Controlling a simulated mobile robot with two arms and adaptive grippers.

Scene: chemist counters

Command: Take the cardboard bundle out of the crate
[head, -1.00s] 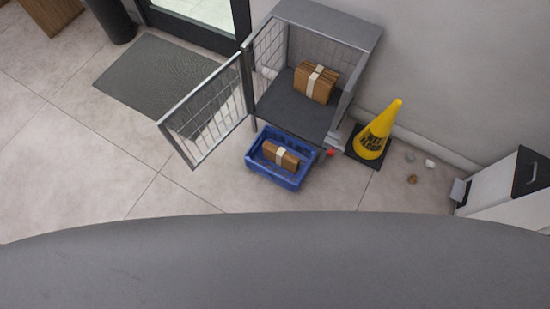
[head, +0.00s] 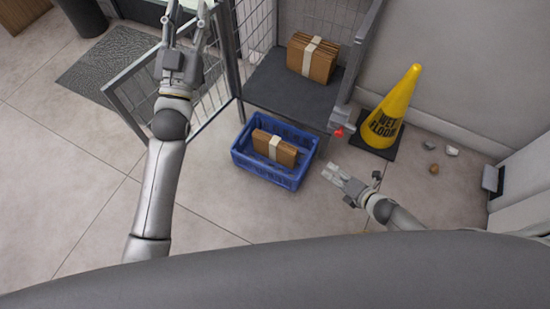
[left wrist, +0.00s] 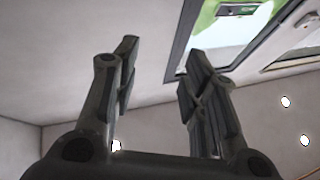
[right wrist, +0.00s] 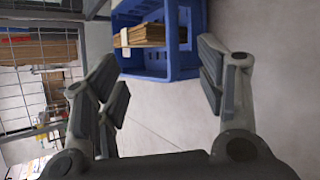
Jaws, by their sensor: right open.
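The blue crate (head: 270,177) stands on the floor in front of the mesh cage, and the cardboard bundle (head: 275,148) with its pale band lies inside it. In the right wrist view the crate (right wrist: 157,72) and the bundle (right wrist: 140,36) show at the top, ahead of the fingers. My right gripper (head: 340,177) is open and empty, just right of the crate; its spread fingers also show in the right wrist view (right wrist: 160,90). My left gripper (head: 190,15) is raised near the cage door, its fingers apart and empty in the left wrist view (left wrist: 158,85).
A second banded cardboard bundle (head: 312,58) sits on the shelf of the cage (head: 290,92). The open mesh door (head: 135,85) is at left. A yellow wet-floor cone (head: 395,112) and small stones (head: 433,168) are at right. The floor left of the crate is clear.

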